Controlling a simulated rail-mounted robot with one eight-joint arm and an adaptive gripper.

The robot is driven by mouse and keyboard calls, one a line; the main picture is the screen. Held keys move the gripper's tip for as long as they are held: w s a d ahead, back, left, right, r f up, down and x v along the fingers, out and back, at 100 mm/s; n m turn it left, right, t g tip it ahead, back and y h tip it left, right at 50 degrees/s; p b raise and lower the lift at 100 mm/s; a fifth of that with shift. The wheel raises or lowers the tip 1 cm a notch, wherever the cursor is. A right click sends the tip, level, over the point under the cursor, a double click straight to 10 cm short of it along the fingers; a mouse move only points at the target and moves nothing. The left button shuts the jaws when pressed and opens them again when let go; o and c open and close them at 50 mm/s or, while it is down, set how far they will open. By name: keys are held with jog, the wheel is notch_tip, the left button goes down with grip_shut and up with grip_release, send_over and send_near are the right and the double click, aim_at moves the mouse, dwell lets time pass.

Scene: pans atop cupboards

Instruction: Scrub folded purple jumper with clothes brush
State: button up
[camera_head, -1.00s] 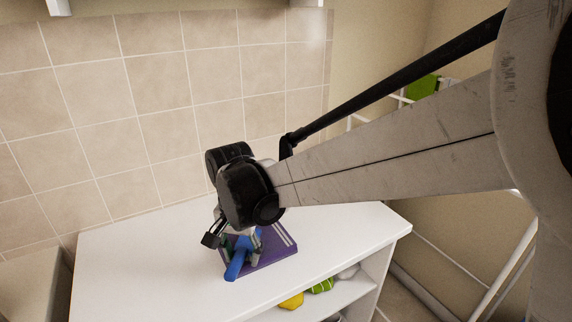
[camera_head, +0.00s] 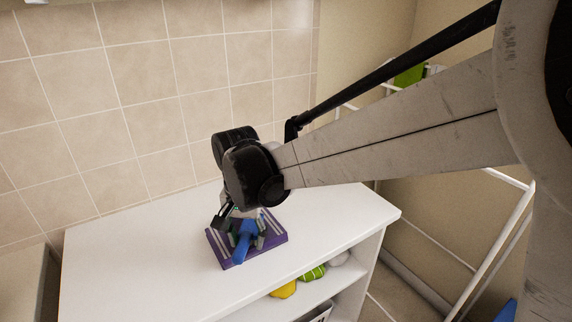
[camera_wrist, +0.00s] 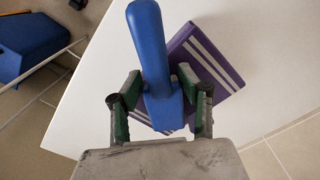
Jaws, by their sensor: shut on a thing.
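The folded purple jumper (camera_head: 274,239) with white stripes lies on the white cupboard top. It also shows in the wrist view (camera_wrist: 226,68), partly hidden by the brush and my gripper. The blue clothes brush (camera_head: 242,248) is over the jumper, its handle pointing toward the cupboard's front edge. In the wrist view the brush (camera_wrist: 150,50) sits between my fingers. My gripper (camera_wrist: 162,105), with green inner pads, is shut on the brush. The brush's underside is hidden, so I cannot tell whether it touches the jumper.
The white cupboard top (camera_head: 130,265) is clear around the jumper. Yellow (camera_head: 284,289) and green striped (camera_head: 313,272) items lie on the shelf below. A tiled wall (camera_head: 90,130) stands behind. A white rack (camera_head: 500,240) stands at the right.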

jog(key=shift+s+a+f, duration=0.1)
jog(key=shift+s+a, duration=1.1)
jog(key=shift+a, duration=0.2)
grip_shut()
jog(key=shift+s+a, duration=0.45)
jog(key=shift+s, duration=0.1)
jog(key=shift+w+d+r, duration=0.2)
jog(key=shift+w+d, duration=0.8)
jog(key=shift+d, duration=0.3)
jog(key=shift+w+d+f+b, duration=0.15)
jog(key=shift+w+d+b, duration=0.25)
jog(key=shift+w+d, duration=0.3)
jog(key=shift+a, duration=0.1)
jog(key=shift+r+p, duration=1.55)
jog(key=shift+r, duration=1)
